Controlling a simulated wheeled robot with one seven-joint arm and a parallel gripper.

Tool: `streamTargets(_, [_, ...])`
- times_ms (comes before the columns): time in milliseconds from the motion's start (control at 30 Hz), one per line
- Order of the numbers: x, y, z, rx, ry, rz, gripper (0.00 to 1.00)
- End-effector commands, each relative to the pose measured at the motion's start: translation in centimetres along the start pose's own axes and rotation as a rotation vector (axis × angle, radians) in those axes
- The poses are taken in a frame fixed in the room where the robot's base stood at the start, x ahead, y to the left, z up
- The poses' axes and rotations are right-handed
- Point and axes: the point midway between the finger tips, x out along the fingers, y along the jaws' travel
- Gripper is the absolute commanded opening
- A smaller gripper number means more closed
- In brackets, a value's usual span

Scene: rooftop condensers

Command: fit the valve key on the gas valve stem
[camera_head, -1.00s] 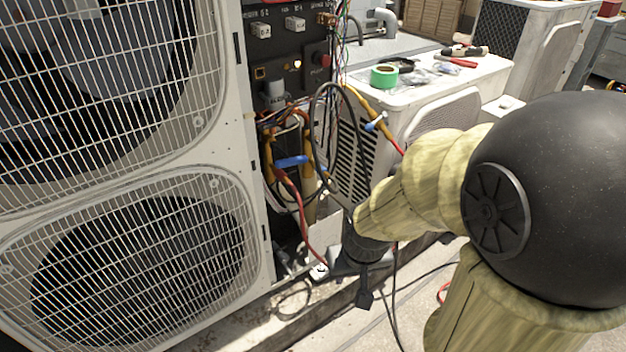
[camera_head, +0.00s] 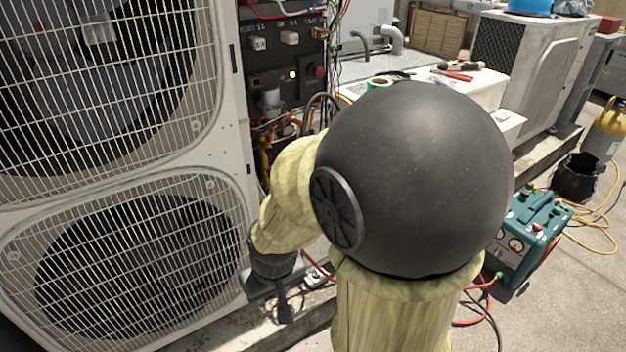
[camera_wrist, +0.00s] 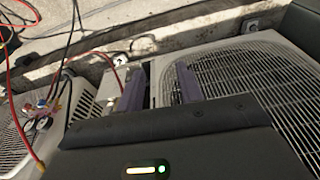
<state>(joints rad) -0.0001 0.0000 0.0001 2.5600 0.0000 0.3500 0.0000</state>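In the wrist view the two purple fingers of my gripper (camera_wrist: 161,86) stand apart. I see nothing clearly held between them. They are over the edge of the condenser (camera_wrist: 235,75) with the round fan grille. A small pale fitting with a dark top (camera_wrist: 120,60) lies left of the fingers, with a red hose running to it. It also shows in the head view (camera_head: 315,279), low beside the condenser (camera_head: 232,200). It may be the gas valve, but its stem is too small to make out. I cannot identify the valve key in either view. My arm hides much of the head view.
Pliers and tape (camera_head: 380,81) lie on the white unit (camera_head: 480,90) behind. A teal machine (camera_head: 530,232), a black bucket (camera_head: 577,178) and a yellow-topped cylinder (camera_head: 607,130) stand on the right, with hoses around. Gauges (camera_wrist: 40,115) with hoses show at left in the wrist view.

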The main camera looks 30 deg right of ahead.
Motion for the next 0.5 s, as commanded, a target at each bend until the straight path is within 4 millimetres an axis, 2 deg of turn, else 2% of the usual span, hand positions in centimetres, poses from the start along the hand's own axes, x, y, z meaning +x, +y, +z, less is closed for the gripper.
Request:
streamTargets(333, [0.00, 0.01, 0.00, 0.000, 0.000, 0.000, 0.36])
streamTargets(367, [0.00, 0.01, 0.00, 0.000, 0.000, 0.000, 0.40])
streamTargets(500, [-0.30, 0.51, -0.54, 0.003, 0.012, 0.007, 0.68])
